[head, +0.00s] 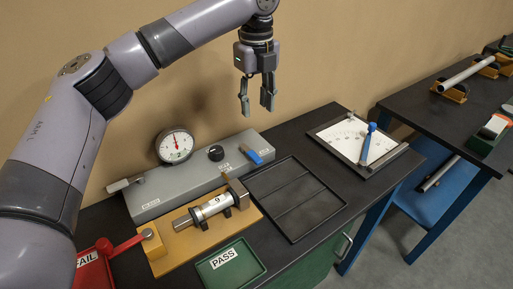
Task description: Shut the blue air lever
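The blue air lever (252,155) is a small blue handle at the right end of the top of a long grey panel (165,184). It appears to lie at a slant beside a small white label, whose text is too small to read. My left gripper (257,107) hangs pointing down above and slightly behind the lever, with clear space between them. Its two fingers are spread and nothing is between them. My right gripper is out of view.
In front are a yellow fixture holding a metal cylinder (210,208), a green PASS tray (231,264), a red FAIL tray (92,268) and a black tray (296,238).

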